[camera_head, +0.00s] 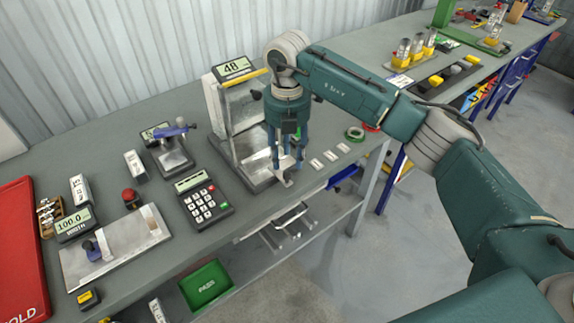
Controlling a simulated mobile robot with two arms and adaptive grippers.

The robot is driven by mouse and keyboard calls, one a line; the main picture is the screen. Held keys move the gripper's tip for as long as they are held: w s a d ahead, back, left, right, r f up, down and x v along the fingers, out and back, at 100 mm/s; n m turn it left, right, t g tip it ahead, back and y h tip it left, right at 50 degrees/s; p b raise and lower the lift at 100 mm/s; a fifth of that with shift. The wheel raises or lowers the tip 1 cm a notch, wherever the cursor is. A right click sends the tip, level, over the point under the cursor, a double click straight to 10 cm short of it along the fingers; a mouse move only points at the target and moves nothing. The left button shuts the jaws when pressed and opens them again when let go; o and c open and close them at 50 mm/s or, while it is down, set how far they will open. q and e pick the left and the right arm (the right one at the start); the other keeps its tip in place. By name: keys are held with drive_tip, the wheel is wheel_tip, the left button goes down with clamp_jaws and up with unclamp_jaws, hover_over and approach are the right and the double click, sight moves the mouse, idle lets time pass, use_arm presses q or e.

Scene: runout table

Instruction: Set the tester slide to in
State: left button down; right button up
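The tester (216,104) stands at the middle of the bench, with a display reading 48 on top and a yellow bar. Its metal slide plate (255,162) lies low at its front, partly hidden behind my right gripper. A small pale upright piece (284,180) shows at the plate's front edge. My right gripper (289,168) points down over this front edge, its fingers apart with a gap between them. The tips are close to the small piece; I cannot tell whether they touch it. My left gripper is not in view.
A keypad device (204,203) stands left of the tester. Small pale tags (330,156) and a green ring (355,133) lie to its right. A metal plate with a blue knob (115,245) and a red panel (22,250) are at the left.

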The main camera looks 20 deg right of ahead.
sight(287, 174)
drive_tip(key=shift+f+p, duration=0.65)
drive_tip(key=shift+f, duration=2.05)
clamp_jaws()
